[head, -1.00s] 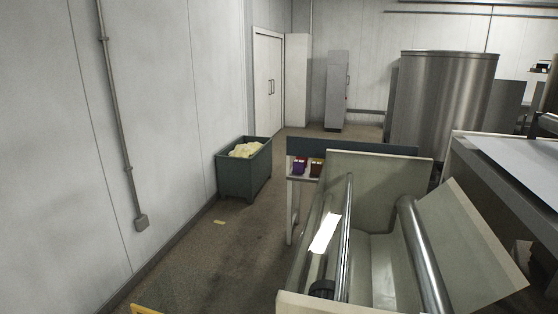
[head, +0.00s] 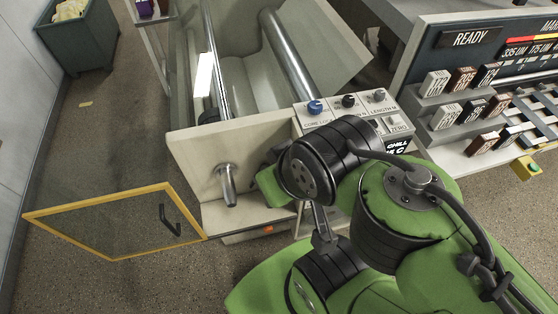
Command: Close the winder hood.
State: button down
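The winder (head: 235,150) is a cream machine with open-topped side walls and long metal rollers. A yellow-framed see-through panel with a black handle, which looks like the winder hood (head: 95,225), stands swung out to the left of the winder's front end. Its right edge meets the machine's lower front corner. The winder's inside and rollers are uncovered. My green and black arm is folded in front of the winder's right side, to the right of the hood and apart from it. My gripper cannot be made out; the arm links seem to hide it.
A control box (head: 350,108) with knobs sits on the winder's right side, close behind my arm. A metal spindle (head: 228,185) sticks out of the front wall. A display rack (head: 470,100) stands at right. A green bin (head: 78,40) is at upper left. Floor left of the hood is clear.

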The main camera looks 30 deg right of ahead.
aim_at(33, 217)
jog(key=j+u, duration=0.25)
jog(key=u, duration=0.2)
jog(key=i+j+u, duration=0.1)
jog(key=j+u, duration=0.15)
jog(key=u, duration=0.25)
jog(key=i+j+u, duration=0.15)
jog(key=u, duration=0.3)
jog(key=i+u, duration=0.3)
jog(key=u, duration=0.15)
jog(key=i+u, duration=0.25)
jog(key=u, duration=0.2)
jog(key=i+l+u, duration=0.15)
jog(key=u, duration=0.3)
jog(key=i+l+u, duration=0.25)
jog(key=u, duration=0.2)
